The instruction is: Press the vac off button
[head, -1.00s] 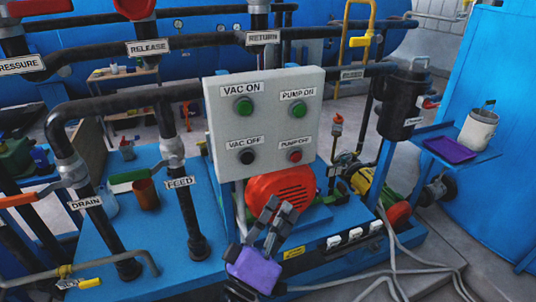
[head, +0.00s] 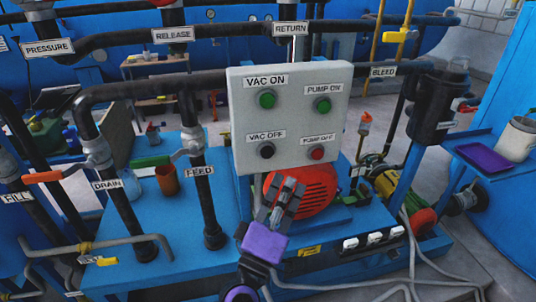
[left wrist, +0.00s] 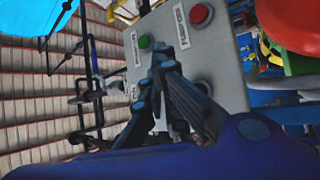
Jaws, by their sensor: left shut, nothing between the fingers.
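The black VAC OFF button (head: 267,150) is at the lower left of the light grey control panel (head: 290,122), below the green VAC ON button (head: 267,99). The red PUMP OFF button (head: 317,153) is to its right. My left gripper (head: 284,184) is shut and empty, its fingers pointing up just below the panel's lower edge in the head view, in front of the red motor. In the left wrist view the gripper's fingers (left wrist: 160,75) cover part of the panel. A dark round button (left wrist: 204,87) shows beside them. My right gripper is not in view.
The green PUMP ON button (head: 322,105) is at the panel's upper right. The red motor (head: 318,186) sits below the panel. Black pipes with the FEED (head: 199,171) and DRAIN (head: 107,185) labels stand at left. Loose cables lie on the floor at lower right.

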